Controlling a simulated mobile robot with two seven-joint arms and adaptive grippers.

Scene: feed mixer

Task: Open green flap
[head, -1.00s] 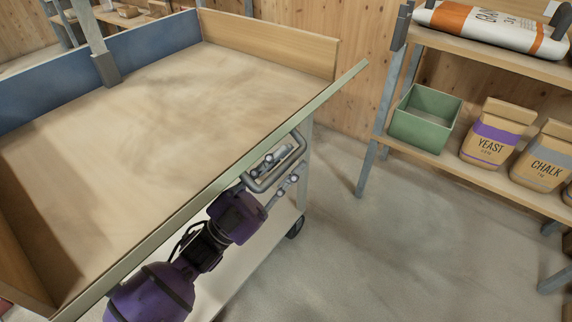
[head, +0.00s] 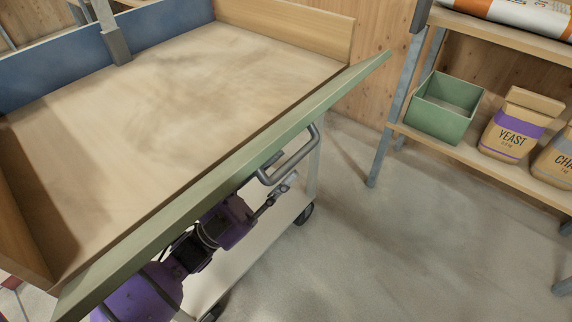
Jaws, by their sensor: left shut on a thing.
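The green flap (head: 222,180) runs as a long edge along the near side of the mixer's wooden tray. Its edge shows as a broad green band, and its outer face is mostly hidden from above. A grey bar handle (head: 297,158) sticks out from its outer side, near the right end. My left gripper (head: 274,176) is below the flap, shut on the handle. My purple left arm reaches up to it from the lower left. My right gripper is out of view.
The tray floor (head: 180,95) is bare and dusty, with a blue wall (head: 60,65) behind. A shelf at right holds a green box (head: 445,108) and a yeast bag (head: 515,128). The floor (head: 400,240) between is clear. A wheel (head: 304,214) shows under the cart.

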